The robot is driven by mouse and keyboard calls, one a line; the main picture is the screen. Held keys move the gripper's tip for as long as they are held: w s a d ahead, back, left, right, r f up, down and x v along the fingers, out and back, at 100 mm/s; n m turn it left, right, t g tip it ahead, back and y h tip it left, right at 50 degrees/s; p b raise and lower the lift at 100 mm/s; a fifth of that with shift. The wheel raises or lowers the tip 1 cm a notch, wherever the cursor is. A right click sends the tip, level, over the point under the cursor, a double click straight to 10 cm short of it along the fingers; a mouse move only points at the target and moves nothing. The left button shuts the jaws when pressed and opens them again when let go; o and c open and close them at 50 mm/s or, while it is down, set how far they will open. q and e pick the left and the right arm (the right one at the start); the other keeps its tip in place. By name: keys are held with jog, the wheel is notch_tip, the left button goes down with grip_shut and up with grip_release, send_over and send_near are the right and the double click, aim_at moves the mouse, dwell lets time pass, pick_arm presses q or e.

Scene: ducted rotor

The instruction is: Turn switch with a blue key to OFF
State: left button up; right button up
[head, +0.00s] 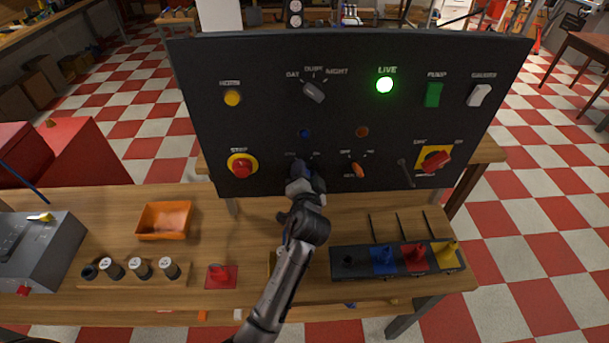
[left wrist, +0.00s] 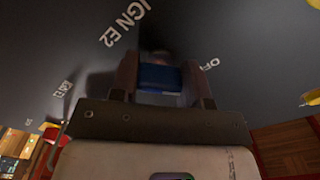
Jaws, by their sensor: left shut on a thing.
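The dark control panel (head: 270,130) stands upright at the back of the bench. My left gripper (head: 302,178) is at its lower middle, over the switch below a blue dot (head: 305,134), and mostly hides that switch. In the left wrist view my left gripper (left wrist: 162,82) has its two fingers on either side of the blue key (left wrist: 160,76) and is shut on it, close against the panel. The word OFF shows to the right of the key, and "IGN E2" to the upper left. The key's exact angle is hard to tell. My right gripper is not in view.
An orange key switch (head: 358,170) is just right of my gripper, and a red stop button (head: 242,167) is to its left. A red rotary switch (head: 435,159) is further right. An orange tray (head: 164,220) and a dark holder (head: 350,262) with coloured pieces stand on the bench.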

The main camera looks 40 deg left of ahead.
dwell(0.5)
pick_arm(q)
jog(key=o, duration=0.9)
